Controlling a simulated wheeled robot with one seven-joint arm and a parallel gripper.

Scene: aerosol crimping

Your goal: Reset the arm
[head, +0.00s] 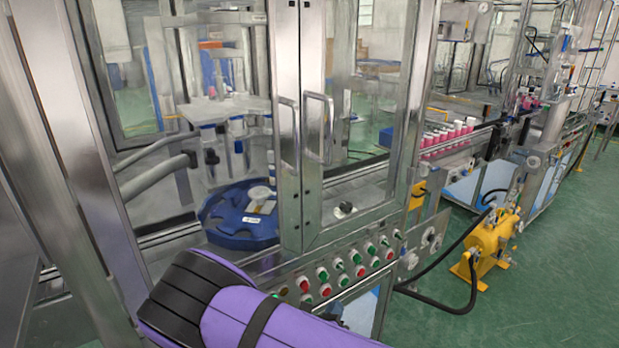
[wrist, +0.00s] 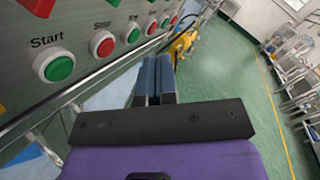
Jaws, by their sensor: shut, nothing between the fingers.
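My arm (head: 235,312), purple with a black end, reaches across the bottom of the head view, in front of the machine's button panel. The fingertips cannot be made out there. In the wrist view my gripper (wrist: 154,62) shows two blue-grey fingers closed together, with nothing held between them. The fingers are in front of and to the right of the panel, apart from the buttons. A green Start button (wrist: 55,65) and a red Stop button (wrist: 102,43) are at the left in the wrist view.
The crimping machine has closed glass doors with metal handles (head: 319,130) and a blue rotary part (head: 235,218) inside. Pink and white cans (head: 445,136) line a conveyor. A yellow pump (head: 490,243) with a black hose stands on the green floor (head: 560,270), which is open at right.

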